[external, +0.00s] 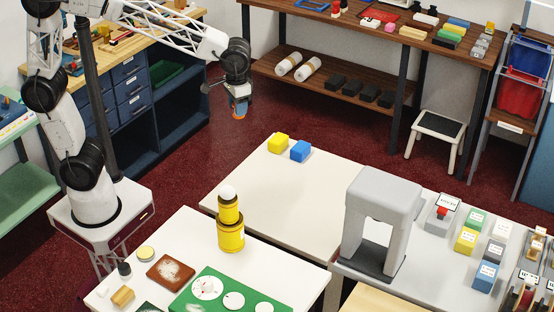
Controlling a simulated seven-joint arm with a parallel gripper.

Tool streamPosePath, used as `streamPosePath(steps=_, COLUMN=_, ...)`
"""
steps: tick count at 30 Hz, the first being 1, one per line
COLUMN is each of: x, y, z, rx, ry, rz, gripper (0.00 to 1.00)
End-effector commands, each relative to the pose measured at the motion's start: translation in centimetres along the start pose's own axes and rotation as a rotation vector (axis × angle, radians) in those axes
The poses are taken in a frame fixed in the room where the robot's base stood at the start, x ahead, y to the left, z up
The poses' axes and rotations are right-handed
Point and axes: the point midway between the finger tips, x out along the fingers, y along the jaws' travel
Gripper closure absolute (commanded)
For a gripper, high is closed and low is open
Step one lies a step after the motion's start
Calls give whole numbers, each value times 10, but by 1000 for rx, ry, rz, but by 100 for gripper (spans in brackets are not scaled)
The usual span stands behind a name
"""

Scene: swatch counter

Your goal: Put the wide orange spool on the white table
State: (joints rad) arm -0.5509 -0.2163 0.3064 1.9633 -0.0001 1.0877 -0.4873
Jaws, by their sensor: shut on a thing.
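My gripper (239,111) hangs at the end of the raised arm, in the upper middle of the external view. On that table, a yellow block (278,143) and a blue block (300,151) stand side by side near the far corner.
A nearer pale table (185,232) bears a yellow stacked container with a white top (230,225), a green board (240,286) and a brown tray (171,272). A grey arch-shaped machine (383,215) stands right. The white table's middle is bare.

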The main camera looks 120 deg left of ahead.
Motion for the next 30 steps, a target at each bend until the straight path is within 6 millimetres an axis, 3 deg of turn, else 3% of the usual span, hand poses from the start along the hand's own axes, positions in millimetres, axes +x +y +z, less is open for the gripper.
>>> streamPosePath(steps=9, x=10, y=-33, z=21, rx=-65, ry=0, rz=0, gripper=81)
streamPosePath(steps=14, x=39, y=-31, z=20, rx=-62, ry=-3, rz=-1, gripper=81)
streamPosePath(steps=23, x=104, y=-31, z=21, rx=-61, ry=-5, rz=-3, gripper=81)
streamPosePath(steps=30, x=190, y=-31, z=21, rx=-61, ry=-6, rz=-3, gripper=81)
